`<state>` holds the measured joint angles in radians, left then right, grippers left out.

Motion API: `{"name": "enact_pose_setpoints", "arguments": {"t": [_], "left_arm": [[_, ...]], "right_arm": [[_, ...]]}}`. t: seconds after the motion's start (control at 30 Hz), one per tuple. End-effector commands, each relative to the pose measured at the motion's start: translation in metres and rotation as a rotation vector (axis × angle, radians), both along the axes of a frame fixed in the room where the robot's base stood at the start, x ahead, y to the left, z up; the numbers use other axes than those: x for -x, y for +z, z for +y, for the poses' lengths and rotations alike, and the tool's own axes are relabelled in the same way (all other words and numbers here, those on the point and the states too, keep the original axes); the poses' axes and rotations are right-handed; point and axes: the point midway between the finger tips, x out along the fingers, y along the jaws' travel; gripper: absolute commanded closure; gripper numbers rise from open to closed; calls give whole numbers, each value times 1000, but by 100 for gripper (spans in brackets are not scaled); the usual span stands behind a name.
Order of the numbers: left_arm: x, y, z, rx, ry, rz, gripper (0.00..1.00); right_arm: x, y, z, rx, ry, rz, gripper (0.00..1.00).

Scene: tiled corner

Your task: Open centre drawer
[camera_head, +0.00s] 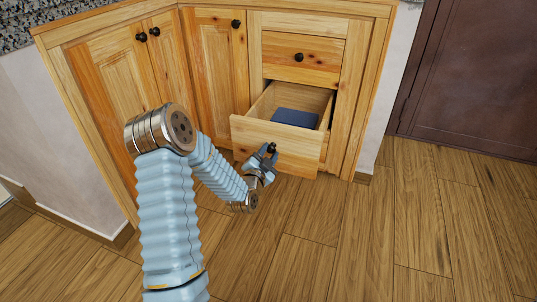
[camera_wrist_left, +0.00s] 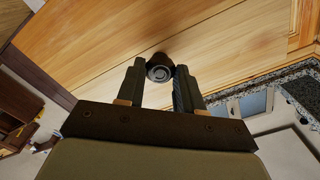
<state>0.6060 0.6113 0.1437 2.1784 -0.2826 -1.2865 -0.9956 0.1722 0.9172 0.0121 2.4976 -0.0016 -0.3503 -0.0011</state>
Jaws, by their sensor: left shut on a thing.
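The centre drawer (camera_head: 285,141) is a light wooden drawer below a shut top drawer. It stands pulled out from the cabinet, so its inside shows. My left gripper (camera_head: 269,151) is at the drawer's front, shut on its dark round knob (camera_head: 272,147). In the left wrist view the knob (camera_wrist_left: 160,67) sits between the two fingertips of my left gripper (camera_wrist_left: 160,78), against the wooden drawer front (camera_wrist_left: 120,45). My right gripper is not in view.
A dark blue box-like thing (camera_head: 295,117) lies inside the drawer. The top drawer (camera_head: 302,57) and the cabinet doors (camera_head: 215,70) are shut. A brown door (camera_head: 478,80) stands at the right. The wooden floor (camera_head: 400,220) in front and to the right is clear.

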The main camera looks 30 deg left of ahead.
Motion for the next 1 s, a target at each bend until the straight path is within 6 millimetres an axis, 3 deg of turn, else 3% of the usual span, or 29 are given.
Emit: {"name": "enact_pose_setpoints", "arguments": {"t": [0.03, 0.07, 0.23, 0.53, 0.67, 0.77, 1.0], "left_arm": [[0, 0, 1, -1, 2, 1, 100], [0, 0, 1, -1, 2, 1, 62], [0, 0, 1, -1, 1, 0, 38], [1, 0, 0, 0, 1, 1, 38], [13, -1, -3, 0, 0, 3, 38], [33, 0, -8, 1, 1, 3, 38], [99, -2, -23, 1, 1, 4, 38]], "right_arm": [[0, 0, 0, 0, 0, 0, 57], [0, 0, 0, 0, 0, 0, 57], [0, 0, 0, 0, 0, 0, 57], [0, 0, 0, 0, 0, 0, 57], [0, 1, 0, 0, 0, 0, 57], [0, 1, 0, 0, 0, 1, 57], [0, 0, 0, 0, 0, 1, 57]]}}
